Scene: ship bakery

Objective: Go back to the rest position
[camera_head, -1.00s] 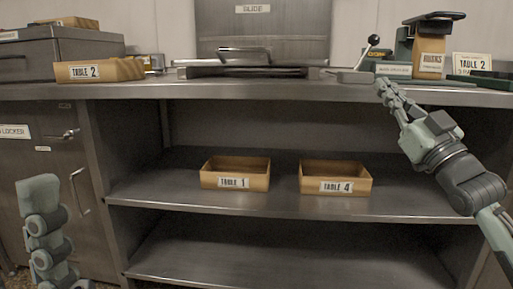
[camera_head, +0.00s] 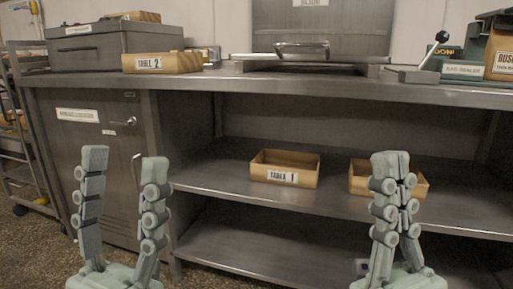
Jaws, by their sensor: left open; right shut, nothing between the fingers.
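My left gripper (camera_head: 122,175) is at the lower left, pointing up, its two fingers spread wide with nothing between them. My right gripper (camera_head: 392,170) is at the lower right, pointing up, its fingers pressed together and empty. Both are in front of the steel counter (camera_head: 228,84), and neither is seen touching anything. The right gripper covers part of a wooden tray (camera_head: 420,187) on the middle shelf and hides its label.
A wooden tray labelled Table 1 (camera_head: 306,164) sits on the middle shelf (camera_head: 225,184). A Table 2 tray (camera_head: 180,63) stands on the counter. A bag sealer (camera_head: 465,70) is at the right. A rack trolley (camera_head: 20,150) stands at the far left. The lower shelf looks mostly bare.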

